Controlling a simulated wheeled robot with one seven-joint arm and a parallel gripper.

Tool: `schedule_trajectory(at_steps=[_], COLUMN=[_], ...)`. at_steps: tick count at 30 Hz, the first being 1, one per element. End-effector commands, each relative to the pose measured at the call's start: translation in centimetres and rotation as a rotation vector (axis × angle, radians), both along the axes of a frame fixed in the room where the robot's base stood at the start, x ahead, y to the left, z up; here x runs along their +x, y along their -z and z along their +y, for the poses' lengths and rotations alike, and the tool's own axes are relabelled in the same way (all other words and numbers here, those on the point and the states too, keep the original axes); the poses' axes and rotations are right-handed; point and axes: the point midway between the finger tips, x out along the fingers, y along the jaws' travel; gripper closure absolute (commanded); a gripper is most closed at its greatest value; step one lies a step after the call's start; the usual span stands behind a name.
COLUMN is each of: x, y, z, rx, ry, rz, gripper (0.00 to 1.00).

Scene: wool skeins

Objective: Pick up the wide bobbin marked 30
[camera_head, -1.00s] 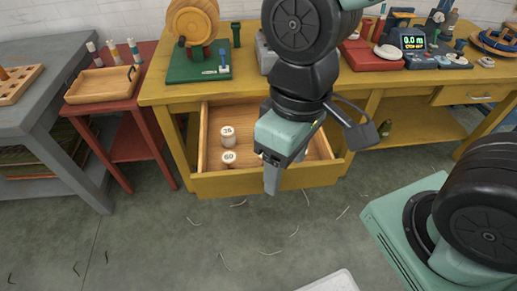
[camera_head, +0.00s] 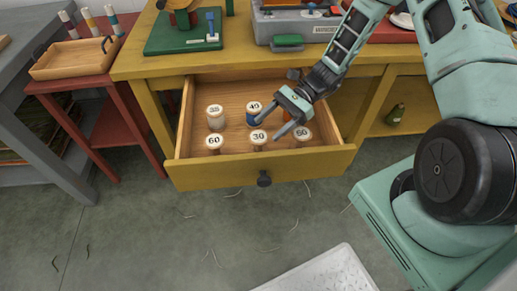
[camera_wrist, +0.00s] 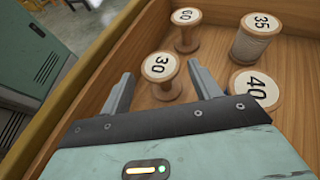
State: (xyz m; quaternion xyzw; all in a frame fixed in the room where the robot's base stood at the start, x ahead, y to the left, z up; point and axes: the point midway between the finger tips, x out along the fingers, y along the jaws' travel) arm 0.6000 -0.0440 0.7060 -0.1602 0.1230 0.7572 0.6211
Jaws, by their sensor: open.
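The bobbin marked 30 (camera_head: 258,138) stands upright in the front row of the open drawer, near the drawer's front wall. In the wrist view it (camera_wrist: 160,70) shows a pale round top and a bare, narrow wooden waist. My gripper (camera_head: 269,128) is open and empty, above the drawer and tilted down from the right. In the wrist view the two fingers (camera_wrist: 160,78) frame the 30 bobbin, which appears just beyond and between the tips. I see no contact. Its lower part is partly hidden in the head view.
Other bobbins stand close by: 60 (camera_head: 214,143) left, 40 (camera_head: 253,107) with blue wool behind, 35 (camera_wrist: 255,40) with pale wool, and 50 (camera_head: 302,134) right. The drawer's front wall (camera_head: 255,171) and the tabletop edge bound the space.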

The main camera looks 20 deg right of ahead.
Motion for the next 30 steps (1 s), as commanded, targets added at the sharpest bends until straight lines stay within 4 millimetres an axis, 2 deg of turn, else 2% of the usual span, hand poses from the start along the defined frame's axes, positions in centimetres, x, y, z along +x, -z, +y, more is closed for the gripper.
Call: schedule_trajectory(at_steps=[5,20,29,30], x=[0.1,-1.2,-1.2,-1.2], y=[1.0,3.2,3.3,3.3], z=[0.5,6.1,6.5,6.5], rx=[0.015,0.013,0.013,0.013], ry=[0.03,0.027,0.03,0.03], rz=[0.019,0.016,0.014,0.014], gripper=[0.38,0.38,0.38,0.49])
